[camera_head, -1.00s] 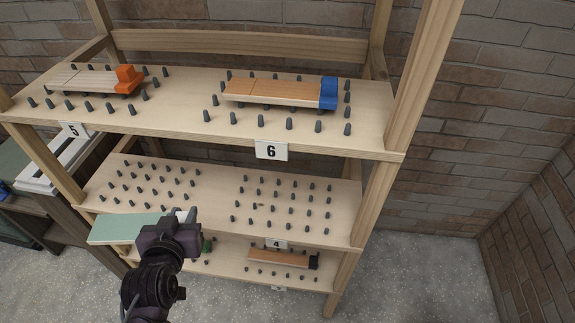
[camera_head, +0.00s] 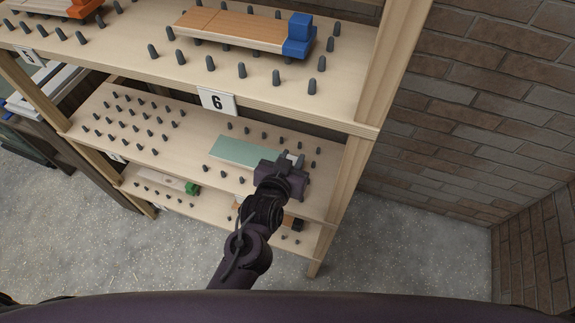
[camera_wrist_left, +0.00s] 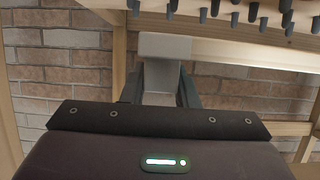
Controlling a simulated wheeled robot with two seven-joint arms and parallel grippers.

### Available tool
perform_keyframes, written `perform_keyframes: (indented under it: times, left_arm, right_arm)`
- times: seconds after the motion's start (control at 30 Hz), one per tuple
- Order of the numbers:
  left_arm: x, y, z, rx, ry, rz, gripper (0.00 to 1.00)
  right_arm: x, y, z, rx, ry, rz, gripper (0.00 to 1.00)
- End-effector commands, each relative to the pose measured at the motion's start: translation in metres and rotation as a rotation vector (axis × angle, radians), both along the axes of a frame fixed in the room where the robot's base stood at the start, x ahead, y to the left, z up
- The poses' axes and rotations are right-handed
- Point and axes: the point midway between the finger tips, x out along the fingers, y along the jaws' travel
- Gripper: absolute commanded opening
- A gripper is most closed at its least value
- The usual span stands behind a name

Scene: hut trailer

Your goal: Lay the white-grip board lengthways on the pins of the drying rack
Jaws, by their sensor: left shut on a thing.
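The white-grip board (camera_head: 238,151) is a pale green board over the right half of the middle shelf of the drying rack (camera_head: 205,145). My left gripper (camera_head: 289,161) is shut on its white grip, at the board's right end. The grip (camera_wrist_left: 165,47) also shows in the left wrist view, between the fingers of my left gripper (camera_wrist_left: 165,80). Grey pins (camera_head: 222,174) stand in front of the board and behind it. Whether it touches the pins under it cannot be told. My right gripper is not in view.
The top shelf holds a blue-grip board (camera_head: 240,27) and an orange-grip board (camera_head: 45,7). The middle shelf's left pins (camera_head: 130,120) are bare. A wooden post (camera_head: 352,180) stands at the right.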

Motion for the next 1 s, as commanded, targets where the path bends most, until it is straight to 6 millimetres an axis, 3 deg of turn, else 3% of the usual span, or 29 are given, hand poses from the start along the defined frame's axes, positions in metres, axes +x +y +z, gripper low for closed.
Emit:
perform_keyframes:
  times: [0.3, 0.67, 0.7, 0.87, 1.0]
  left_arm:
    - [0.0, 0.001, -0.037, 0.0, -0.001, 0.001, 0.01]
    - [0.0, 0.001, -0.042, -0.001, -0.002, 0.001, 0.01]
    - [0.0, 0.001, -0.043, -0.001, -0.001, 0.001, 0.28]
    - [0.0, 0.001, -0.042, -0.001, -0.001, 0.001, 0.49]
    - [0.0, 0.001, -0.042, -0.001, -0.001, 0.001, 0.49]
  right_arm:
    - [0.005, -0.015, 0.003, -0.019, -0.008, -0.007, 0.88]
    - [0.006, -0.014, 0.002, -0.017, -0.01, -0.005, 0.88]
    - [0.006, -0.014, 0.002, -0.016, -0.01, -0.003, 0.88]
    - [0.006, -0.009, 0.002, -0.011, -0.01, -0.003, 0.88]
    - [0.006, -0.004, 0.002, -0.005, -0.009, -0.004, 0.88]
